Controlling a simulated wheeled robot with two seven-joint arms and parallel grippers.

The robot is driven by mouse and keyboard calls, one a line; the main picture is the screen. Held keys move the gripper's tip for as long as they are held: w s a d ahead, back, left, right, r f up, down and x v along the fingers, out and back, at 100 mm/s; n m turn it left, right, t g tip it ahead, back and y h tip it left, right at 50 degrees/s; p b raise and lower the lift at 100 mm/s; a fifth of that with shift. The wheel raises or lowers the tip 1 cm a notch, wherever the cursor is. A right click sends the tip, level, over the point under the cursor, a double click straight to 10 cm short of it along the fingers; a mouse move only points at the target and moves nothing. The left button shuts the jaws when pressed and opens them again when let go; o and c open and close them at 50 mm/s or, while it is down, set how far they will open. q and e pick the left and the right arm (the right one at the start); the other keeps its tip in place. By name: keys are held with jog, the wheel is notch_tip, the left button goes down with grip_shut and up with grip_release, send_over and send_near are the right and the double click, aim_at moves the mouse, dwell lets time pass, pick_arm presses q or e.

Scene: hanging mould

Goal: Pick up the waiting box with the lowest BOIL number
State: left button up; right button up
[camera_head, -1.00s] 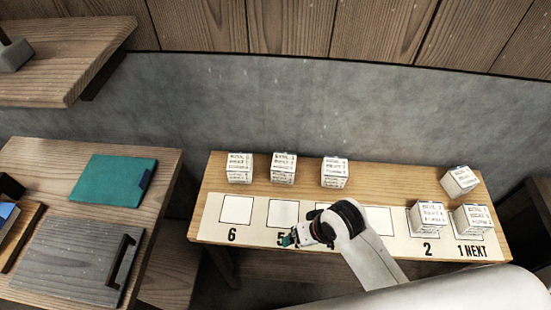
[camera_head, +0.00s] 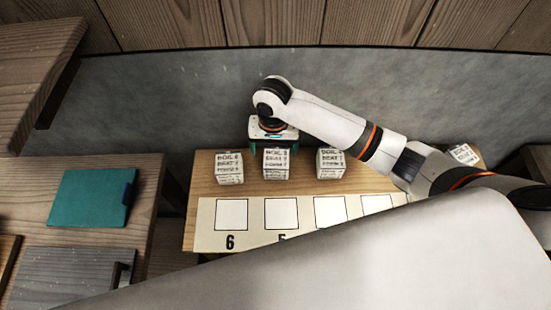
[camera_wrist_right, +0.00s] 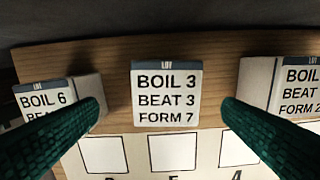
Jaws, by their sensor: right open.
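Three white boxes stand in a row at the back of the wooden bench. The middle box (camera_head: 276,164) reads BOIL 3, BEAT 3, FORM 7 in the wrist view (camera_wrist_right: 166,97). The left box (camera_head: 230,168) reads BOIL 6 in the wrist view (camera_wrist_right: 43,101). The right box (camera_head: 330,163) is cut off in the wrist view (camera_wrist_right: 297,88), its BOIL number out of frame. A further box (camera_head: 464,154) at far right is partly hidden. My right gripper (camera_head: 275,148) is open above the middle box, green fingers either side of it. My left gripper is not in view.
A strip with numbered squares (camera_head: 258,241) runs along the bench front; my right arm hides its right part. A teal folder (camera_head: 88,197) lies on the side table (camera_head: 140,178). A grey wall (camera_head: 160,100) rises behind the bench.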

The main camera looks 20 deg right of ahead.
aim_at(277, 157)
notch_tip(277, 157, down, 4)
jog(key=shift+w+r, duration=0.15)
jog(key=shift+r, duration=0.1)
jog(key=shift+f, duration=0.25)
jog(key=f, duration=0.1)
jog(key=f+p, duration=0.1)
jog(key=f, duration=0.2)
jog(key=shift+s+d+f, duration=0.1)
jog(key=shift+s+d, duration=0.1)
jog(key=shift+d, duration=0.2)
jog(key=shift+f, duration=0.4)
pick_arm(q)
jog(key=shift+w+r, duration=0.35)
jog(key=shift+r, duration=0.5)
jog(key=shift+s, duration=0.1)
pick_arm(e)
jog(key=shift+c, duration=0.6)
